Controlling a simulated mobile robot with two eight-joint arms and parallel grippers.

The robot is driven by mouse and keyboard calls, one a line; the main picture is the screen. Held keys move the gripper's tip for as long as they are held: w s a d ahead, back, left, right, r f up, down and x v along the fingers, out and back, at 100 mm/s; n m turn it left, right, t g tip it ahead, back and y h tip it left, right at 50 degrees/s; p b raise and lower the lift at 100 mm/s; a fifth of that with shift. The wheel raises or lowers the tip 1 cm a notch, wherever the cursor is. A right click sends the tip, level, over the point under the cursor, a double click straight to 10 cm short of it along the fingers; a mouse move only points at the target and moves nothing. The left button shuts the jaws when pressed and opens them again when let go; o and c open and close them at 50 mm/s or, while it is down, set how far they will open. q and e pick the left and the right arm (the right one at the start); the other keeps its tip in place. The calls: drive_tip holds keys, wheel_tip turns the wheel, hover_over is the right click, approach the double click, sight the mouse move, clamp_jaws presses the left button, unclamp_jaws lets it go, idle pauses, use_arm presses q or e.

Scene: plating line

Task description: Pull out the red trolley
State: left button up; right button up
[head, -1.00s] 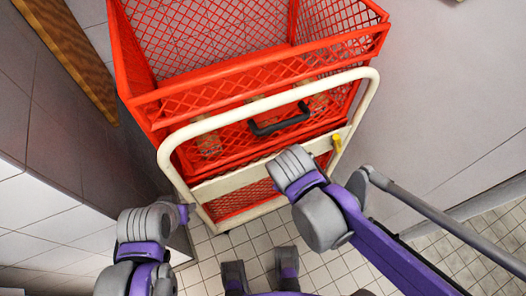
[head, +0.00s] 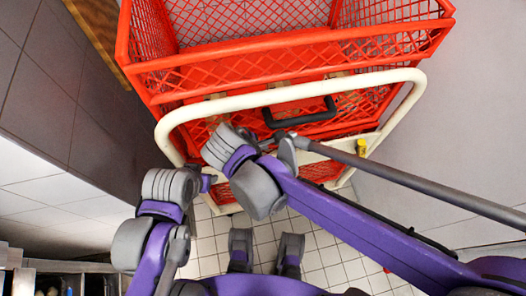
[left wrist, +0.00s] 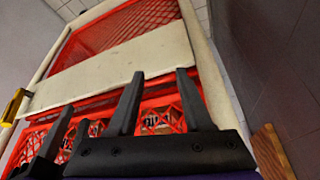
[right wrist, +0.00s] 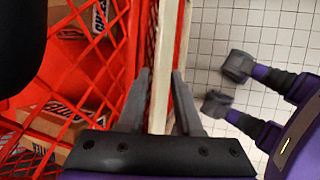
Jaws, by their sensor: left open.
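The red trolley (head: 290,55) stands ahead of me, a red mesh basket in a cream frame (head: 290,92). A black handle (head: 300,118) is on its front, above a cream crossbar and a yellow piece (head: 361,147). In the right wrist view my right gripper (right wrist: 160,75) has a finger on each side of a cream frame part (right wrist: 164,100) and is shut on it. In the left wrist view my left gripper (left wrist: 158,78) is open and empty, facing the cream crossbar (left wrist: 110,65).
Boxes (right wrist: 55,115) lie inside the trolley. A dark tiled wall face (head: 70,95) stands close on the left with a wooden edge (head: 95,35). A pale surface (head: 480,130) lies on the right. White tiled floor (head: 265,240) shows in front of the trolley.

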drive_tip(key=b+x, duration=0.2)
drive_tip(key=x, duration=0.7)
drive_tip(key=shift+w+f, duration=0.15)
drive_tip(key=shift+f, duration=0.1)
clamp_jaws()
idle(1.0)
